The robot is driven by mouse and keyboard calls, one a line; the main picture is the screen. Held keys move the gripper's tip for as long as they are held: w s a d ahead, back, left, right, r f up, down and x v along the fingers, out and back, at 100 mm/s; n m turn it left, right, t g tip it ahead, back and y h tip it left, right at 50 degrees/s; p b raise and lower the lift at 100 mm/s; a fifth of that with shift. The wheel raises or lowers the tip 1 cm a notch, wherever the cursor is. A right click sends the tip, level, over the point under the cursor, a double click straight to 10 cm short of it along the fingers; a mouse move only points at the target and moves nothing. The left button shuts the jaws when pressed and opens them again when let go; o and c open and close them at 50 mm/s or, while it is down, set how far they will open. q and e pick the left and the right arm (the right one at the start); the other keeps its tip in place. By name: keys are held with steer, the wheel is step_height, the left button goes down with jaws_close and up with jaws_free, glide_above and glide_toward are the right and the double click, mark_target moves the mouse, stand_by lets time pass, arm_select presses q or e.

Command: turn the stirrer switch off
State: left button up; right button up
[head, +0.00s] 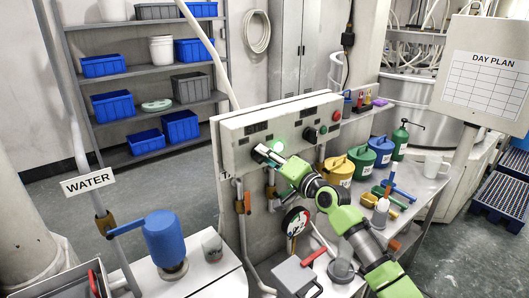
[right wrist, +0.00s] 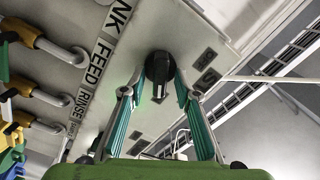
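The control panel (head: 285,125) is a pale box on the upright board in the middle of the head view. My right gripper (head: 262,152) is at its front face, towards the left end. My left gripper is out of view.
A red button (head: 336,115) and a black knob (head: 311,135) are further right on the panel. Yellow, blue and green cans (head: 362,160) stand on the bench at right. A blue container (head: 165,240) stands at front left. Pipes labelled FEED and RINSE (right wrist: 95,70) run below the panel.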

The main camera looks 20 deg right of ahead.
steer(key=shift+w+a, duration=0.25)
steer(key=shift+w, duration=0.45)
jaws_close()
